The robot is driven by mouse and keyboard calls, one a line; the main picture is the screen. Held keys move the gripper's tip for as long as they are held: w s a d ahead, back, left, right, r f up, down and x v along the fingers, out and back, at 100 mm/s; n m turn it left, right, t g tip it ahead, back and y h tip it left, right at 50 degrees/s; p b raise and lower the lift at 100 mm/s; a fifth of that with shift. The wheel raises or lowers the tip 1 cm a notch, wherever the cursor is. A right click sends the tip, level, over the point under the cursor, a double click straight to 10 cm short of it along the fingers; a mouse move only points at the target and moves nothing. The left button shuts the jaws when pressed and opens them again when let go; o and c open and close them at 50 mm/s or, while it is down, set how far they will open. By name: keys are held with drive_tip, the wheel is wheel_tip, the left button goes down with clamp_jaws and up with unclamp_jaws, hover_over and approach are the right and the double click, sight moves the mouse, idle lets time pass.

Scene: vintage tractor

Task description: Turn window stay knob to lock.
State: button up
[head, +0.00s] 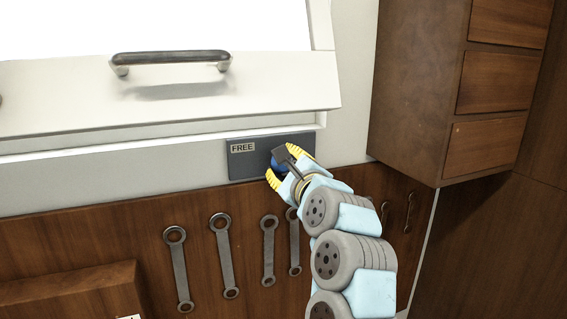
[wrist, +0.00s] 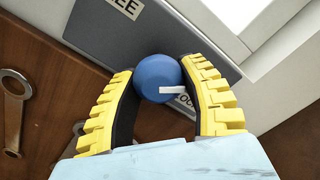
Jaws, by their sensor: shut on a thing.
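The window stay knob (wrist: 157,75) is round and blue, with a white pointer mark that points right in the wrist view. It sits on a grey plate (head: 243,168) below the window. The plate reads "FREE" at its left end; a second label near the knob is mostly hidden in the wrist view. My gripper (wrist: 157,80) has yellow ribbed fingers, one on each side of the knob, shut on it. In the head view my gripper (head: 285,166) covers much of the knob and the plate's right part.
The white window frame (head: 60,95) with a metal handle (head: 170,60) is above the plate. Several wrenches (head: 222,255) hang on the wooden panel below. A wooden drawer cabinet (head: 420,90) stands out from the wall at the right.

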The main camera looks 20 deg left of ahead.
drive_tip(key=shift+m, duration=0.7)
drive_tip(key=o, duration=1.2)
drive_tip(key=shift+s+d+r, duration=0.1)
drive_tip(key=shift+s+d, duration=0.25)
drive_tip(key=shift+s, duration=0.05)
drive_tip(key=v, duration=1)
drive_tip(key=shift+s+d, duration=0.25)
drive_tip(key=shift+s, duration=0.1)
